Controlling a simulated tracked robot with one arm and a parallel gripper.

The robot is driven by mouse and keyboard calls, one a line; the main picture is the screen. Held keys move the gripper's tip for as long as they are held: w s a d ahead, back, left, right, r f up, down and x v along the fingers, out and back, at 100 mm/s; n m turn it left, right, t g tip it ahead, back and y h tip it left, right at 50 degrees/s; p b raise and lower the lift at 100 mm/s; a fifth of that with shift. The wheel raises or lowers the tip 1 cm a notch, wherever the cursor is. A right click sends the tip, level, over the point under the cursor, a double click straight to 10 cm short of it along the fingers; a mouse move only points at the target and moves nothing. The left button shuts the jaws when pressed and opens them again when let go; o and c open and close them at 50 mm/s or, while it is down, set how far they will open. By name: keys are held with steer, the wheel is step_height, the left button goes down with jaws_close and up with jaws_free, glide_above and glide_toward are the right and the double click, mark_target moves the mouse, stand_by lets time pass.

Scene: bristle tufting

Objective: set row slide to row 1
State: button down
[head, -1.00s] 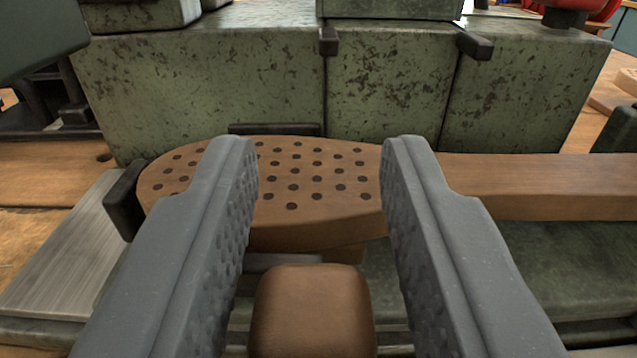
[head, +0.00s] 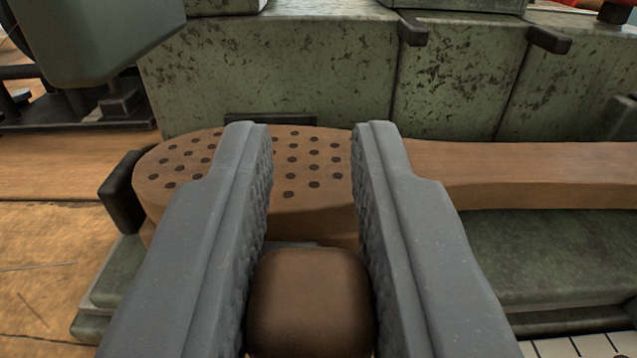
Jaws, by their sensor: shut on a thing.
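The row slide's brown block-shaped knob (head: 310,300) sits between the two grey fingers of my gripper (head: 312,140), low in the head view. The fingers touch its sides near their bases, and their tips reach past it. Beyond the knob lies the wooden brush body (head: 165,180), its rounded head full of dark holes and its handle (head: 540,165) running right. My fingers hide part of the head. A black clamp (head: 122,195) touches the head's left end. Which row the slide stands at cannot be told.
A worn green machine housing (head: 270,75) stands behind the brush, with dark tabs (head: 548,39) on it. A green-grey part (head: 100,35) hangs at the upper left. A green bed (head: 545,255) lies below the handle, with a pale marked strip (head: 580,346) at lower right.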

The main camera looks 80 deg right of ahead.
steer(key=c, duration=1.3)
jaws_free()
steer(key=a, duration=0.4)
steer(key=s+a+p, duration=0.1)
steer(key=a, duration=0.4)
steer(key=s+a+p, duration=0.1)
steer(key=a, duration=0.3)
steer(key=shift+a, duration=0.35)
steer(key=shift+f, duration=0.1)
